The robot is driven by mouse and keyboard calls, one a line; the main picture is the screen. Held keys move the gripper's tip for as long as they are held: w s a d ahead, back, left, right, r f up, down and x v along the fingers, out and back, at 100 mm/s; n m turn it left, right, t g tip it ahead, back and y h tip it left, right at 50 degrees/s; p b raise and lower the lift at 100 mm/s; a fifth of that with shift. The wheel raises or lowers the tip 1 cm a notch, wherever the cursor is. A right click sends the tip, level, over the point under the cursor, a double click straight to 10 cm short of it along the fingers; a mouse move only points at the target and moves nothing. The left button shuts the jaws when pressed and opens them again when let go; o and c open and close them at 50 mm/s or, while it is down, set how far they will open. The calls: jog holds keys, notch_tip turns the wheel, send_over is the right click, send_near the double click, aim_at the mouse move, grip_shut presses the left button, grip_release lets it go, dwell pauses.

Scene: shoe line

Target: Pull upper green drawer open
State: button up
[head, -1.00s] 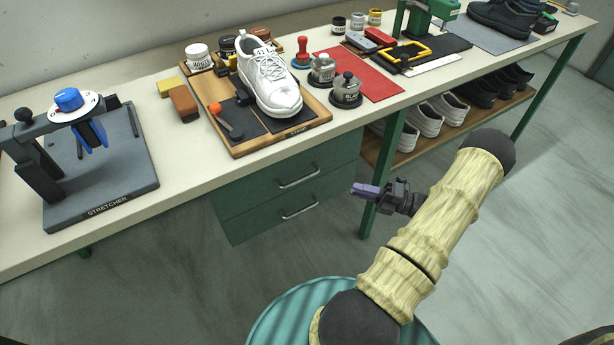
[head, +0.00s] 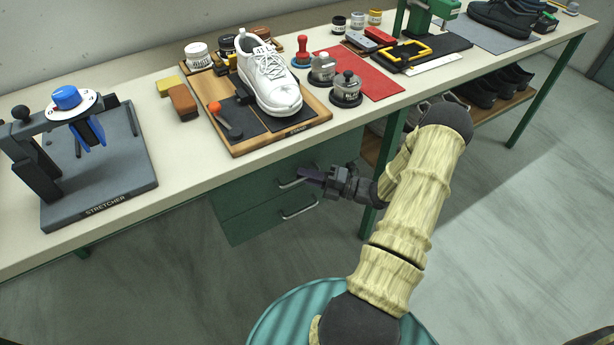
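The green drawer unit hangs under the bench, with an upper green drawer (head: 262,188) and a lower one (head: 258,220). Both fronts look closed. The upper drawer's silver bar handle (head: 290,184) shows at its left part; my gripper covers or borders its right end. My gripper (head: 304,173) points left with its dark fingers at the right end of that handle. I cannot tell whether the fingers touch the handle or are apart from it, nor how far they are spread. The lower drawer's handle (head: 300,208) is free, just below my gripper.
The bench top (head: 190,150) is above the drawers and carries a white shoe (head: 268,80) on a wooden board (head: 238,148). A green table leg (head: 369,218) stands right behind my wrist. A shoe shelf (head: 500,103) is at the right. The floor in front of the drawers is clear.

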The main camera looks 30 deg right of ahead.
grip_shut()
jog(key=s+p, duration=0.7)
jog(key=s, duration=1.9)
jog(key=shift+d+p, duration=0.4)
grip_release()
